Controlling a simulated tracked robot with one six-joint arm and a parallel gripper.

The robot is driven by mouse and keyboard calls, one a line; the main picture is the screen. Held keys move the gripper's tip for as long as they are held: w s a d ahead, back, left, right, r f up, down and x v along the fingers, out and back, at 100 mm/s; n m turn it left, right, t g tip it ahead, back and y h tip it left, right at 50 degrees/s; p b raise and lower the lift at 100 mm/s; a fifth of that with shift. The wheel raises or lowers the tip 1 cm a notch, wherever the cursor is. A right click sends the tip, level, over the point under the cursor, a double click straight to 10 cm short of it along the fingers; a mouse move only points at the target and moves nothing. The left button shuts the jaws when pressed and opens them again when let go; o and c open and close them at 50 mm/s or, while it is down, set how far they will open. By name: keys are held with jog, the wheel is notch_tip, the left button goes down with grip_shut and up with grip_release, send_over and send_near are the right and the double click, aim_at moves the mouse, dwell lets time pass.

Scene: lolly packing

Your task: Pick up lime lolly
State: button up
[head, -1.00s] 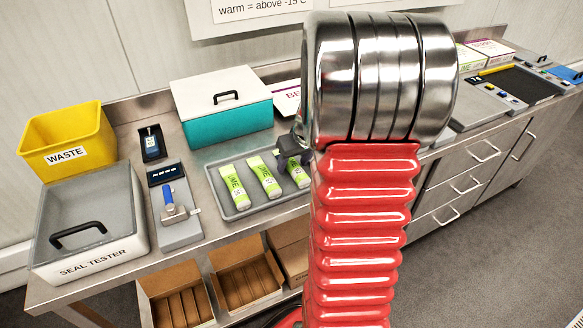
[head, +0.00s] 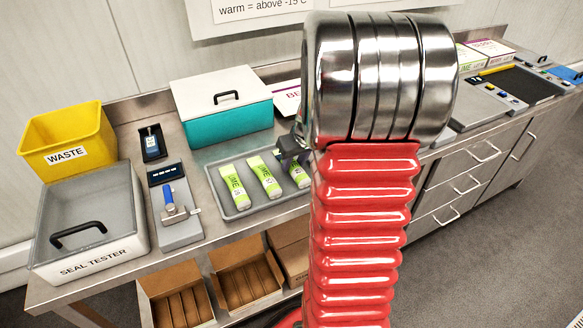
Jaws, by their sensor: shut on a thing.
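Several lime lollies in green and white wrappers lie in a grey tray (head: 243,207). The left lime lolly (head: 234,187) and the middle lime lolly (head: 264,177) lie apart from my gripper. The right lime lolly (head: 299,174) is partly hidden behind my arm. My gripper (head: 286,156) is at the upper end of this right lolly and shut on it. My arm hides much of the gripper, and the fingertips are hard to make out. I cannot tell whether the lolly is clear of the tray floor.
A teal box with a white lid (head: 221,104) stands behind the tray. A small clamp device (head: 175,208), a grey seal tester (head: 88,225) and a yellow waste bin (head: 66,142) are to the left. Open cardboard boxes (head: 245,279) sit below the bench front.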

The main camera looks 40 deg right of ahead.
aim_at(293, 163)
jog(key=c, duration=0.3)
notch_tip(293, 163, up, 10)
jog(key=shift+r, duration=0.1)
dwell(0.6)
dwell(0.5)
